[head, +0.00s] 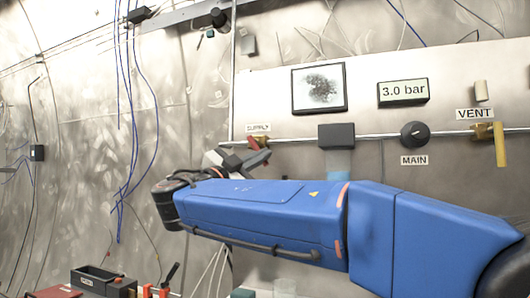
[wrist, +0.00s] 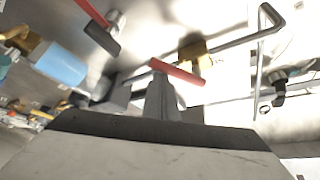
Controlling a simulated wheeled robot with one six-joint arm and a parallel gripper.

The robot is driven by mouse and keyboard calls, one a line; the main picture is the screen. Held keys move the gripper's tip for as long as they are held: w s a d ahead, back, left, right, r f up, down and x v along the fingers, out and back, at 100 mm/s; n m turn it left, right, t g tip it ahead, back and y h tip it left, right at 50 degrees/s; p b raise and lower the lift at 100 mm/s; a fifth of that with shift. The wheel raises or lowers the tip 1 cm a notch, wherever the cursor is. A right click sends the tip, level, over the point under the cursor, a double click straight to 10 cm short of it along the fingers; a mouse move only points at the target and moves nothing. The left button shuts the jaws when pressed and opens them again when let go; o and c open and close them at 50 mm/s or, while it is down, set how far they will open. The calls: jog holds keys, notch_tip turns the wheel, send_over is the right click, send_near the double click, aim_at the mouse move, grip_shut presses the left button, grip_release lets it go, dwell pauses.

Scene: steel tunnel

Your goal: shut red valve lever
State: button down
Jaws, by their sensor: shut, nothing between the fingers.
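The red valve lever (wrist: 178,72) lies across the tips of my gripper (wrist: 160,77) in the wrist view, slanting down to the right. A brass valve body (wrist: 196,54) sits on the pipe just beyond it. The shut fingers are at the lever, close to its left end; I cannot tell whether they touch it. In the head view the brass valve (head: 260,141) is under the SUPPLY label (head: 258,127). My gripper (head: 266,157) is just below it, and the lever is mostly hidden there.
A dark box (head: 337,135) with a light blue cylinder below, a black MAIN knob (head: 414,134) and a VENT valve with a yellow handle (head: 500,145) stand to the right. The display (head: 403,91) reads 3.0 bar. A red bar with a black end (wrist: 103,38) shows upper left in the wrist view.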

jog(key=a, duration=0.1)
jog(key=w+a+f, duration=0.1)
jog(key=shift+a+f, duration=0.2)
jog(key=shift+a, duration=0.2)
jog(key=shift+w+a+f, duration=0.1)
jog(key=shift+w+a, duration=0.05)
jog(key=shift+a, duration=0.2)
dwell(0.5)
